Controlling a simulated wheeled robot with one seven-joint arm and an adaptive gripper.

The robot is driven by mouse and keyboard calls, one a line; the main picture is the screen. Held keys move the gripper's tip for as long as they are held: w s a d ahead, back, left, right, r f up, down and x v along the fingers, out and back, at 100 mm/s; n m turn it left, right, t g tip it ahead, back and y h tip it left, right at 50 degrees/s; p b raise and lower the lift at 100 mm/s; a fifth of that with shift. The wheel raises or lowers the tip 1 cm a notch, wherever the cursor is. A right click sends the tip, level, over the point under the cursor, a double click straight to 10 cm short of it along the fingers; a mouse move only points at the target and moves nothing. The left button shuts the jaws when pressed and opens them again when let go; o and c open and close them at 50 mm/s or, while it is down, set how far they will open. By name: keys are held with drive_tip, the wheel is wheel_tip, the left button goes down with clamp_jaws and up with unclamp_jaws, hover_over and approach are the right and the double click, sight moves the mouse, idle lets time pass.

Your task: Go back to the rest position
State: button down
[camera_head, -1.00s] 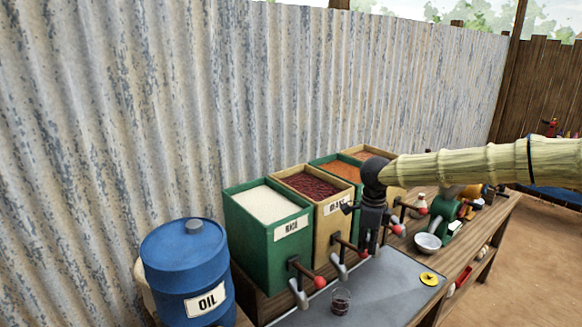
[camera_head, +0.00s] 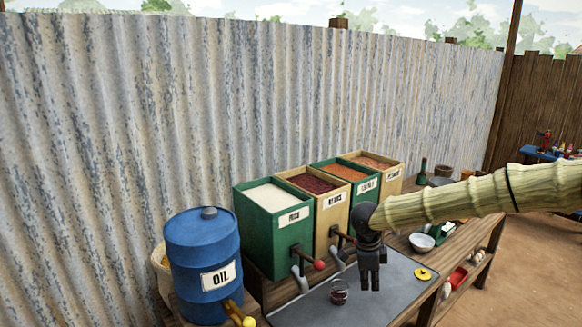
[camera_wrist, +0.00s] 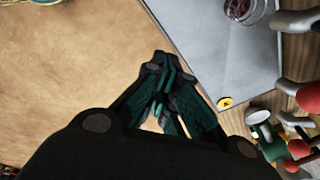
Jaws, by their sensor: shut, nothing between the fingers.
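My gripper (camera_head: 370,278) hangs pointing down in the head view, above the grey metal sheet on the bench. Its fingers are shut with nothing between them; in the wrist view the closed fingers (camera_wrist: 160,85) show over bare sandy ground. A small glass with dark contents (camera_head: 339,291) stands upright on the grey sheet (camera_head: 385,310), to the left of my gripper. The glass also shows at the top of the wrist view (camera_wrist: 243,10), apart from the fingers.
A blue oil drum (camera_head: 203,255) stands at the left. Several labelled bins, including a green one (camera_head: 270,232), line the wall, with red-knobbed taps. A metal bowl (camera_head: 422,242) and yellow disc (camera_head: 423,274) lie to the right. Open ground (camera_head: 530,280) is at right.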

drive_tip(key=s+f+n+t+h+b, duration=0.15)
drive_tip(key=s+f+n, duration=0.35)
drive_tip(key=f, duration=0.5)
drive_tip(key=s+f+n+t+b, duration=0.1)
drive_tip(key=s+f+n+b, duration=0.1)
drive_tip(key=s+f, duration=0.65)
drive_tip(key=s+f+n+t+b, duration=0.15)
drive_tip(key=s+f+n, duration=0.25)
drive_tip(key=f, duration=0.8)
drive_tip(key=s+f+n+g+y+b, duration=0.1)
drive_tip(key=s+f+n, duration=0.2)
drive_tip(key=s, duration=0.7)
drive_tip(key=s+f+n+g+y+b, duration=0.1)
drive_tip(key=s+f+n+g+b, duration=0.1)
drive_tip(key=s, duration=0.8)
drive_tip(key=s+f+n+g+y+b, duration=0.1)
drive_tip(key=s+f+n, duration=0.3)
drive_tip(key=s, duration=0.5)
drive_tip(key=shift+s+f+n+b, duration=0.3)
drive_tip(key=shift+s+f+b, duration=0.1)
drive_tip(key=shift+f+b, duration=0.35)
drive_tip(key=shift+w, duration=0.1)
